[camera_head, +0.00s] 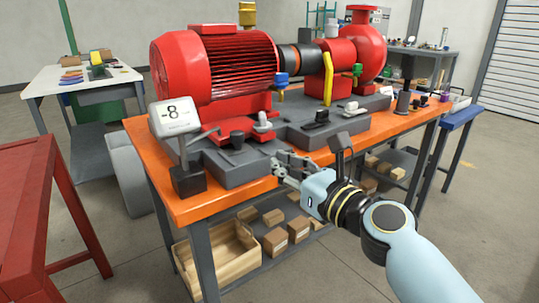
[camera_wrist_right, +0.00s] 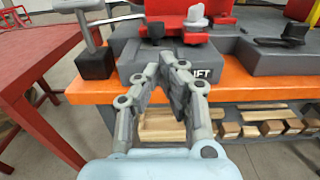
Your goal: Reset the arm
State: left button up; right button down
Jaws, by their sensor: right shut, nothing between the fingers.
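My right arm comes in from the lower right in the head view. Its gripper (camera_head: 284,165) is at the front edge of the orange bench (camera_head: 225,203), beside the grey skid base (camera_head: 240,168). In the right wrist view the same gripper (camera_wrist_right: 168,62) points toward the skid base (camera_wrist_right: 128,68), its fingers drawn together at the tips with nothing between them. I cannot tell whether the fingertips touch the base. My left gripper is not in view.
A red motor (camera_head: 205,62) and a red pump (camera_head: 362,45) stand on the skid. A display reading -8 (camera_head: 175,115) stands at the bench's left end. A wooden crate (camera_head: 222,250) and cardboard boxes (camera_head: 275,240) are underneath. A red table (camera_head: 28,190) is at left.

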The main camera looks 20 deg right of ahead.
jog(key=s+d+f+n+g+h, duration=0.1)
jog(key=s+d+f+n+g, duration=0.15)
jog(key=s+f, duration=0.8)
jog(key=s+d+f+n+g+h, duration=0.2)
jog(key=s+f+n+g, duration=0.25)
jog(key=f, duration=1.05)
jog(key=s+d+f+n+g+h, duration=0.1)
jog(key=s+d+f+n+g, duration=0.15)
jog(key=s+f, duration=0.8)
jog(key=s+d+f+n+g+h, duration=0.1)
jog(key=s+d+f+n+g, duration=0.1)
jog(key=s+f+n, duration=0.3)
jog(key=s+d+f+n+g+h, duration=0.1)
jog(key=s+f+n, duration=0.4)
jog(key=s+n, duration=0.5)
jog(key=s+d+f+n+g+h, duration=0.1)
jog(key=s+d+f+n+g, duration=0.2)
jog(key=s+f+n, duration=0.3)
jog(key=s+d+n, duration=0.1)
jog(key=s, duration=0.4)
jog(key=shift+s+d+n, duration=0.2)
jog(key=shift+s+n, duration=0.15)
jog(key=shift+g, duration=0.25)
